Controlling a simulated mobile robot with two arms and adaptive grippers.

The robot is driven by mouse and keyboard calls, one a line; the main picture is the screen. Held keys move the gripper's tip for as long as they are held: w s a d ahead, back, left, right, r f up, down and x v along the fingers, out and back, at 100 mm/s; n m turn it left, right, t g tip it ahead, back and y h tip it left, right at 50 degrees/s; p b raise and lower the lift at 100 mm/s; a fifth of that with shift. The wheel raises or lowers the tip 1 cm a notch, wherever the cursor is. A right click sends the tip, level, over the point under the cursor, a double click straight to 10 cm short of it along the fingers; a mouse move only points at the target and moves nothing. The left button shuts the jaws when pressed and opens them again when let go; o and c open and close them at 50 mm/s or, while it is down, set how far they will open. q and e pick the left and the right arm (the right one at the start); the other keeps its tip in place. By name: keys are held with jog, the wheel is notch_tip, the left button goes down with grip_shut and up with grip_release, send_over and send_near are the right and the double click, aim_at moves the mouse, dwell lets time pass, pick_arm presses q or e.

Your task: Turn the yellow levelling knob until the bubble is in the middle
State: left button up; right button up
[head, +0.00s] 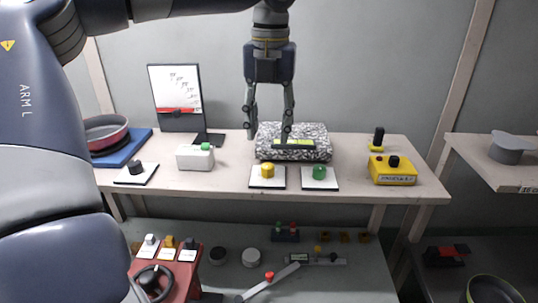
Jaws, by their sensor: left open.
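The yellow knob (267,170) stands on a white plate (257,183) near the front edge of the table. Behind it, a speckled grey block (314,131) carries a dark bar with a yellow-green level vial (293,142). The bubble is too small to make out. My left gripper (269,138) points down with its fingers apart, at the speckled block and above and behind the yellow knob. It holds nothing that I can see. One finger overlaps the vial in the picture. My right gripper is not in view.
A green knob (319,172) on its own plate sits right of the yellow one. A white box with a green button (195,157) and a black knob (136,167) are left. A yellow control box (392,170) is right. The table front between them is clear.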

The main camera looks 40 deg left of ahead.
aim_at(268, 165)
pick_arm(q)
notch_tip(268, 165, down, 5)
jog(key=shift+s+a+f+p, duration=0.1)
jog(key=shift+p, duration=0.55)
jog(key=f, duration=0.3)
jog(key=shift+w+a+p, duration=0.1)
jog(key=shift+w+p, duration=0.1)
jog(key=shift+p, duration=0.2)
jog(key=shift+s+f, duration=0.1)
jog(key=shift+f, duration=0.2)
grip_shut()
jog(key=shift+f+m+b, duration=0.15)
jog(key=shift+m+b, duration=0.45)
jog(key=shift+b, duration=0.05)
jog(key=shift+m+b, duration=0.4)
jog(key=shift+m, duration=0.6)
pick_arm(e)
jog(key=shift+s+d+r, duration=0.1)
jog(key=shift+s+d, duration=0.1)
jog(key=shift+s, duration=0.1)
